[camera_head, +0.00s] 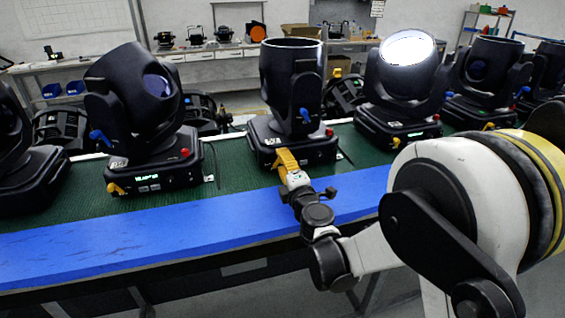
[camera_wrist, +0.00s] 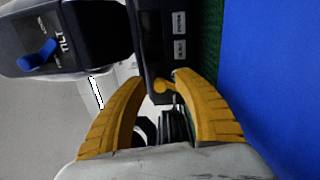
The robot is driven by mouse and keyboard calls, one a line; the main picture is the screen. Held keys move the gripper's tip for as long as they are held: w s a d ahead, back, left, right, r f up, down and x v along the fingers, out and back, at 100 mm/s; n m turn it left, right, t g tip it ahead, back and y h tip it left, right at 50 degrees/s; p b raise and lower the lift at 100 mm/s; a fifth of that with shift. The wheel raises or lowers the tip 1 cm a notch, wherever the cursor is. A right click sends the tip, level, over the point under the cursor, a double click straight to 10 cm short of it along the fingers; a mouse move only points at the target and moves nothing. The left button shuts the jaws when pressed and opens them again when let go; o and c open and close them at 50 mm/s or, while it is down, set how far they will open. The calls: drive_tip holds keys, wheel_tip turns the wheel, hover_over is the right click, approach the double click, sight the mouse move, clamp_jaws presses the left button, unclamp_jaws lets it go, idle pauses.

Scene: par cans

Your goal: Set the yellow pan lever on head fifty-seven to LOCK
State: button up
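A black moving-head light (camera_head: 292,88) stands in the middle of the bench; its number is too small to read. My gripper (camera_head: 283,152) reaches the left front corner of its base. In the wrist view, my two yellow fingers (camera_wrist: 158,78) are apart, on either side of a small yellow lever (camera_wrist: 164,86). The right fingertip is close to the lever; I cannot tell whether it touches. The left fingertip is clear of it. In the head view my fingers hide this lever. A blue tilt lever (camera_wrist: 38,56) shows at upper left.
Similar lights stand close on both sides, one at the left (camera_head: 140,115) and one lit at the right (camera_head: 402,90). A red knob (camera_head: 329,132) is at the base's right corner. The blue front strip (camera_head: 150,235) of the bench is clear.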

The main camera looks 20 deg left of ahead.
drive_tip(key=v, duration=1.2)
drive_tip(key=shift+d, duration=0.1)
